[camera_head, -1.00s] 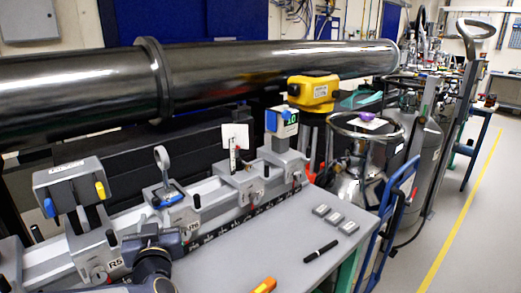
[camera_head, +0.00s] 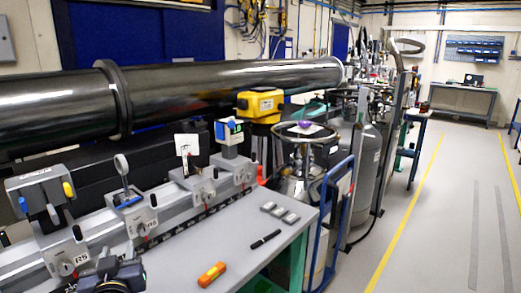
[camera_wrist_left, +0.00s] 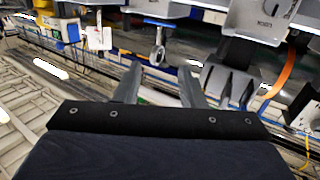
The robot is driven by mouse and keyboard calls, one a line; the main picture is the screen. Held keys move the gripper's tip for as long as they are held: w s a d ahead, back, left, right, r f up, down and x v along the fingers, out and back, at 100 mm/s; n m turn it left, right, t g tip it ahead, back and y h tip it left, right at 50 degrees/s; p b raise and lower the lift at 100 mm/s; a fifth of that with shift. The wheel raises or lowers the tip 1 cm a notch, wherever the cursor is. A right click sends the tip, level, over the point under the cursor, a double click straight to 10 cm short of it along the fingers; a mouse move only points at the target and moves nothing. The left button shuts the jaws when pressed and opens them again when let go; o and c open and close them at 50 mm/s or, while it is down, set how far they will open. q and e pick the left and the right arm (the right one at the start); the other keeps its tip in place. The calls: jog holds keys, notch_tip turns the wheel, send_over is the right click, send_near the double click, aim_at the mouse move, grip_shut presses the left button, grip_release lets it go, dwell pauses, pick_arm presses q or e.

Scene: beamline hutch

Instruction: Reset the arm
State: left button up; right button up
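My left arm comes in at the bottom left of the head view, with the left gripper (camera_head: 108,266) low in front of the rail of optics mounts. In the left wrist view the two fingers of the left gripper (camera_wrist_left: 160,74) stand apart with nothing between them. Beyond them in that view are mounts, among them a ring-shaped holder (camera_wrist_left: 157,52). My right gripper is in neither view.
The grey table (camera_head: 185,258) holds an orange tool (camera_head: 212,274), a black pen (camera_head: 265,239) and small grey blocks (camera_head: 279,213). Mounts on the rail (camera_head: 115,232) stand close by my left arm. A blue trolley (camera_head: 327,222) stands right of the table; open floor (camera_head: 440,220) lies beyond.

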pick_arm(q)
jog(key=s+d+r+m+g+h+p, duration=0.2)
jog(key=s+d+m+g+h+p, duration=0.15)
jog(key=s+d+h, duration=0.45)
jog(key=s+f+g+h+p, duration=0.1)
jog(key=s+f+g+p, duration=0.1)
jog(key=s, duration=0.5)
jog(key=s+d+f+g+h+p, duration=0.1)
jog(key=s+f+g+p, duration=0.1)
jog(key=s+g, duration=0.3)
jog(key=s, duration=0.3)
jog(key=shift+d+f, duration=0.2)
jog(key=shift+f, duration=0.1)
